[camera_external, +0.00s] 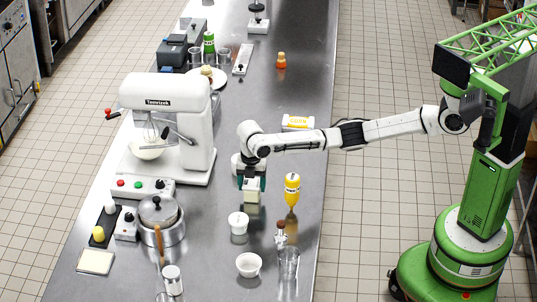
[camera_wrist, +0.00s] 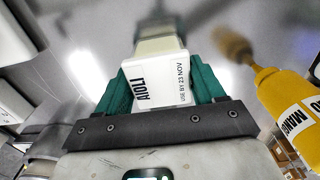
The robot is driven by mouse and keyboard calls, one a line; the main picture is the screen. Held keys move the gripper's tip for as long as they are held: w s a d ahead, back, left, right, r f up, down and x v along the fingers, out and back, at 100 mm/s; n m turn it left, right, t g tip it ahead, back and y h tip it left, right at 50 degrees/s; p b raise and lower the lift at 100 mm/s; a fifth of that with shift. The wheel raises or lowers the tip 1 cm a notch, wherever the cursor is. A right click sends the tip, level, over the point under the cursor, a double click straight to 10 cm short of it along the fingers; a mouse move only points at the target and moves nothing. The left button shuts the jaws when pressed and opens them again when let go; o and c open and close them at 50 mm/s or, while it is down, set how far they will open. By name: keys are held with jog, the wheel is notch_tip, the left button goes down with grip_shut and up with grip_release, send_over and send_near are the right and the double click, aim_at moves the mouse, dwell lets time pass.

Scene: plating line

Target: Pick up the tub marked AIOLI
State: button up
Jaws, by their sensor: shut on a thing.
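The tub marked AIOLI (camera_wrist: 160,82) is a pale, squarish tub with a white label that also reads USE BY 23 NOV. It sits between the two green fingers of my gripper (camera_wrist: 157,92), which is shut on it. In the external view the tub (camera_external: 251,196) shows below my gripper (camera_external: 251,184), over the steel counter. I cannot tell whether its base touches the counter. Part of its sides is hidden behind the fingers.
A yellow bottle (camera_external: 292,189) stands close to the right; its label (camera_wrist: 298,126) shows in the wrist view. A white tub (camera_external: 238,224), bowl (camera_external: 248,265) and glass (camera_external: 289,263) stand nearer. A large mixer (camera_external: 165,120) is left.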

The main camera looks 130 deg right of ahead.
jog(key=shift+c, duration=1.1)
jog(key=shift+r, duration=0.1)
